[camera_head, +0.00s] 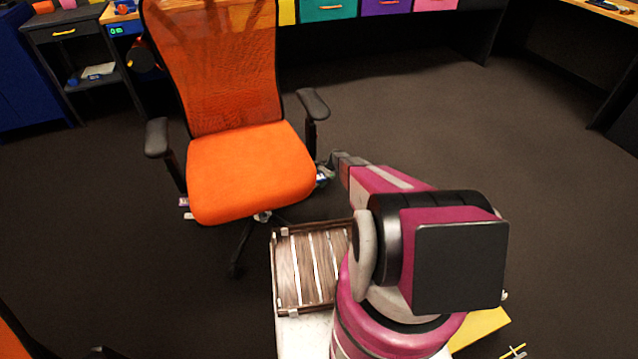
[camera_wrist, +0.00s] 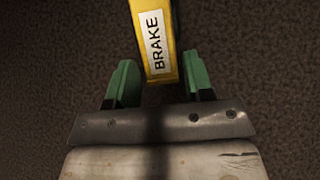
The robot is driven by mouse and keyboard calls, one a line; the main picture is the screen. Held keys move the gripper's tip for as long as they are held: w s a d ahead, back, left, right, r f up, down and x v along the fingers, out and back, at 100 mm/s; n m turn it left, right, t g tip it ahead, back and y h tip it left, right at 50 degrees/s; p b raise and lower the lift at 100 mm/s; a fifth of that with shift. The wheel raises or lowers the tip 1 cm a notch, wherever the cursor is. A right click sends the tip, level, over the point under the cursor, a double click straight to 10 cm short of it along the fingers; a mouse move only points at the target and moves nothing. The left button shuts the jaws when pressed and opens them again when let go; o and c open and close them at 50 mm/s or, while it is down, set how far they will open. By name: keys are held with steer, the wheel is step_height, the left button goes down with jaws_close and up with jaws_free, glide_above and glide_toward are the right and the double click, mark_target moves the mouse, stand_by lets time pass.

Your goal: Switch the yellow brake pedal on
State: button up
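The yellow brake pedal (camera_wrist: 176,68) shows in the wrist view as an upright yellow bar. It carries a white label reading BRAKE (camera_wrist: 155,42), and its top runs out of the frame. My gripper (camera_wrist: 158,62) has two green fingers spread apart, one on each side of the pedal's lower end. Gaps show between the fingers and the pedal, and nothing is held. I cannot tell from this view how far the pedal is in depth. In the head view I cannot make out the pedal; my arm reaches toward the right side of the orange chair.
The orange office chair (camera_head: 250,172) stands close to the end of my arm, with its armrest (camera_head: 313,104) just above. A yellow flat piece (camera_head: 482,328) lies at lower right. Desks line the back. Dark floor (camera_head: 460,120) is clear to the right.

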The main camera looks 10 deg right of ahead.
steer(key=shift+o, duration=0.6)
steer(key=v, duration=1)
steer(key=shift+w+d+r, duration=0.15)
steer(key=shift+d+r, duration=0.1)
steer(key=shift+r, duration=0.05)
steer(key=s+a+r+n+t+h, duration=0.2)
steer(key=s+r+n+h, duration=0.15)
steer(key=s+r, duration=1.25)
steer(key=s+a+r+n+t+h, duration=0.1)
steer(key=s+r+n+t+h, duration=0.3)
steer(key=s+r, duration=1.2)
steer(key=s+a+r+n+g, duration=0.1)
steer(key=s+a+r+n, duration=0.4)
steer(key=s+r, duration=0.6)
steer(key=shift+s+a+h, duration=0.25)
steer(key=shift+a+h, duration=0.1)
